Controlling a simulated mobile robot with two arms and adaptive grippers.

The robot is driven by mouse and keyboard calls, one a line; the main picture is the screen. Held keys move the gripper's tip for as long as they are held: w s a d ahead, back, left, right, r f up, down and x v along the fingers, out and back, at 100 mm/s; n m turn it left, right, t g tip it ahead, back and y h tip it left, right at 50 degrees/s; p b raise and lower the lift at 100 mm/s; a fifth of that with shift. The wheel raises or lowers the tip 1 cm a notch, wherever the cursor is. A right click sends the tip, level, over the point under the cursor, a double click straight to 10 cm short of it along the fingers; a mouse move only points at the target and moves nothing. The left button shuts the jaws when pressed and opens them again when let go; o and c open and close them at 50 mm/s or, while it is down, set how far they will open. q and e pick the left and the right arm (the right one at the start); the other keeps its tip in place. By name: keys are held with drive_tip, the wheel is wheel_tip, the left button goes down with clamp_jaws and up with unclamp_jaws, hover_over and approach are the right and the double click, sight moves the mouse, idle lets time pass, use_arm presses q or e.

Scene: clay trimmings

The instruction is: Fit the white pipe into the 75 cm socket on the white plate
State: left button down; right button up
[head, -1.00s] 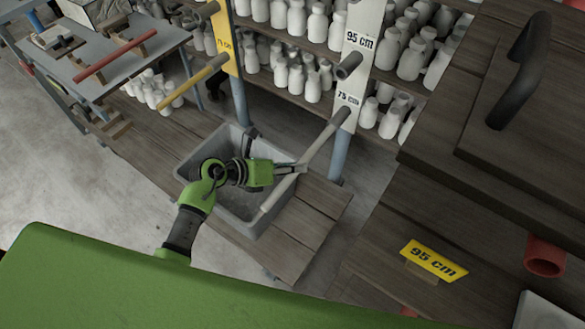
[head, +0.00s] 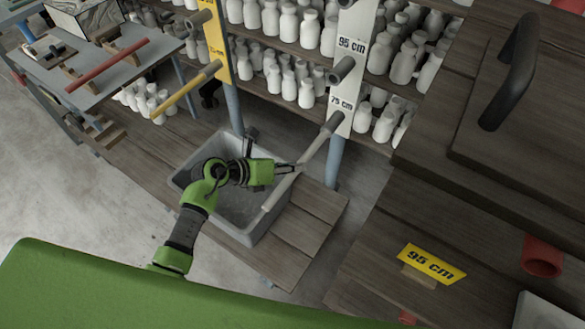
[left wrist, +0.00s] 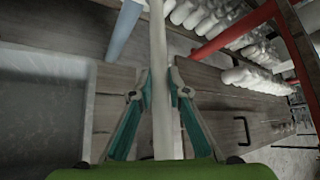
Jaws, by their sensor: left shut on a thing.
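The white pipe (head: 312,150) slants from over the grey basin up to the right. Its upper end meets the dark grey 75 cm socket (head: 333,122) on the white plate (head: 346,98), in line with it. That end is hidden at the socket's mouth, so I cannot tell how deep it sits. The lower end is free over the basin. My left gripper (head: 292,168) is shut on the pipe near its middle. In the left wrist view the pipe (left wrist: 158,60) runs between the fingers (left wrist: 159,92). My right gripper is out of view.
The grey basin (head: 190,183) lies below my left arm, beside wooden boards (head: 305,220). Above is the 95 cm socket (head: 342,69). A yellow pipe (head: 185,92) sticks out from the yellow plate (head: 216,45) at left. Shelves of white bottles (head: 305,90) stand behind.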

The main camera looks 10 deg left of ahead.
sight(306, 153)
use_arm(q)
drive_tip(key=shift+w+d, duration=0.25)
drive_tip(key=shift+w, duration=0.3)
drive_tip(key=shift+w+d, duration=0.2)
drive_tip(key=shift+w, duration=0.35)
drive_tip(key=shift+w+d+b, duration=0.35)
drive_tip(key=shift+w+b, duration=0.05)
drive_tip(key=shift+w, duration=0.5)
drive_tip(key=shift+w+d+b, duration=0.35)
drive_tip(key=shift+w+b, duration=0.05)
drive_tip(key=shift+w, duration=0.45)
drive_tip(key=c, duration=1.9)
unclamp_jaws()
drive_tip(key=shift+s, duration=0.1)
drive_tip(key=v, duration=1.2)
